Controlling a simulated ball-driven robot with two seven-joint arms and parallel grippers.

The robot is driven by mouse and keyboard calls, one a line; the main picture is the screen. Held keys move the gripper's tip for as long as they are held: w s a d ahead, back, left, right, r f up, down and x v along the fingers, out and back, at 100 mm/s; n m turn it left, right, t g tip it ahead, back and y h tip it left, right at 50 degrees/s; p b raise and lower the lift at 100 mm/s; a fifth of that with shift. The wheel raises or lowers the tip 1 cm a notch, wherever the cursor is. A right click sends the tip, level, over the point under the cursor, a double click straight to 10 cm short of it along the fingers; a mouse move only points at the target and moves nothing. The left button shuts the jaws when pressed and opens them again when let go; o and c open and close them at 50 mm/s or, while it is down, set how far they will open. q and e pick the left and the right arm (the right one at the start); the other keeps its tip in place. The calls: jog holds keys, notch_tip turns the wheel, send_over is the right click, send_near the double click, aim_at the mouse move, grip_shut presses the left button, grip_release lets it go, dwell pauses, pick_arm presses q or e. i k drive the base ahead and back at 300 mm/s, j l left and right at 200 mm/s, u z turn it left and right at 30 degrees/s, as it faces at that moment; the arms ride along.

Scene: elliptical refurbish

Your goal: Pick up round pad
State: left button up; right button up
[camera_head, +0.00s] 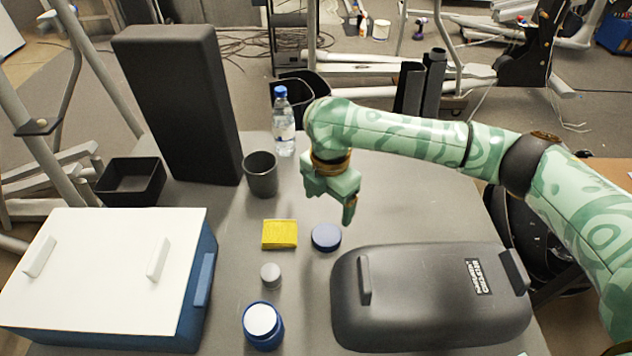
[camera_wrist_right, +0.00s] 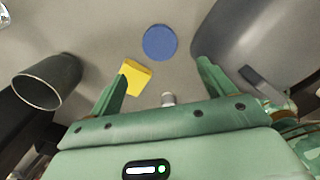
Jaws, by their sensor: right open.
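The round pad (camera_head: 326,237) is a small dark blue disc lying flat on the grey table, just right of a yellow sponge (camera_head: 280,234). In the right wrist view the round pad (camera_wrist_right: 160,42) shows beyond the fingertips, roughly between them. My right gripper (camera_head: 332,205) hangs above the table, behind and over the pad, apart from it. In the right wrist view my right gripper (camera_wrist_right: 163,76) has its two green fingers spread wide with nothing between them. My left gripper is not in view.
A black case (camera_head: 430,290) stands close to the right of the pad. A grey cup (camera_head: 261,174), water bottle (camera_head: 284,122) and tall black block (camera_head: 180,100) stand behind. A small grey knob (camera_head: 271,275), blue jar (camera_head: 263,326) and white-lidded blue box (camera_head: 105,270) are nearer.

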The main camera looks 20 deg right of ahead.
aim_at(271, 278)
jog(key=k+j, duration=1.15)
jog(key=j, duration=0.25)
